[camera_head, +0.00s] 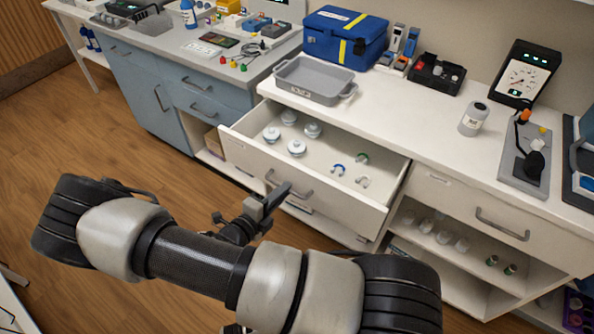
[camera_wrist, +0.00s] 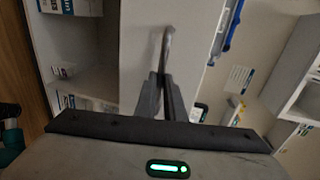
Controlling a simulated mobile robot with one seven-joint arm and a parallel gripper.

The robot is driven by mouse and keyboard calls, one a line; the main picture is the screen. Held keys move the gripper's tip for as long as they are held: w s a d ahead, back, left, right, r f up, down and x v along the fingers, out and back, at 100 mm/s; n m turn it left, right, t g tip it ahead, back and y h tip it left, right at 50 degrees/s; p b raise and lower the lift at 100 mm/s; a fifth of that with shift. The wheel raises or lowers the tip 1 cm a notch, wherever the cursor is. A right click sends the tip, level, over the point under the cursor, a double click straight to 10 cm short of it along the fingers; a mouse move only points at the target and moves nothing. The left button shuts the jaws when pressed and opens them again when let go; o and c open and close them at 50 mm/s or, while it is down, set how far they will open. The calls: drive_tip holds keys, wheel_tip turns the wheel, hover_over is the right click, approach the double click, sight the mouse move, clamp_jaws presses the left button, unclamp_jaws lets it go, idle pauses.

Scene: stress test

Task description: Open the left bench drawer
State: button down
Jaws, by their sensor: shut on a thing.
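The left bench drawer (camera_head: 345,213) is white and stands pulled out from the white bench in the head view. In the wrist view, the dark fingers (camera_wrist: 161,78) are closed around the near end of the handle (camera_wrist: 167,42), against the pale drawer front (camera_wrist: 138,45).
The right bench drawer (camera_head: 458,205) is shut, above an open shelf with jars. A grey tray (camera_head: 313,97) and a blue case (camera_head: 345,38) stand on the bench above the open drawer. Wood floor (camera_head: 100,130) lies clear at left.

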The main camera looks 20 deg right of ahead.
drive_tip(key=f+v, duration=0.1)
drive_tip(key=v, duration=0.6)
drive_tip(key=shift+s+a+f, duration=0.2)
drive_tip(key=shift+a+f, duration=0.05)
drive_tip(key=shift+a, duration=0.05)
drive_tip(key=c, duration=1.9)
unclamp_jaws()
drive_tip(key=shift+o, duration=0.2)
drive_tip(key=shift+a, duration=0.1)
drive_tip(key=v, duration=1.7)
drive_tip(key=shift+p, duration=0.3)
drive_tip(key=shift+s+a, duration=0.15)
drive_tip(key=shift+a, duration=0.05)
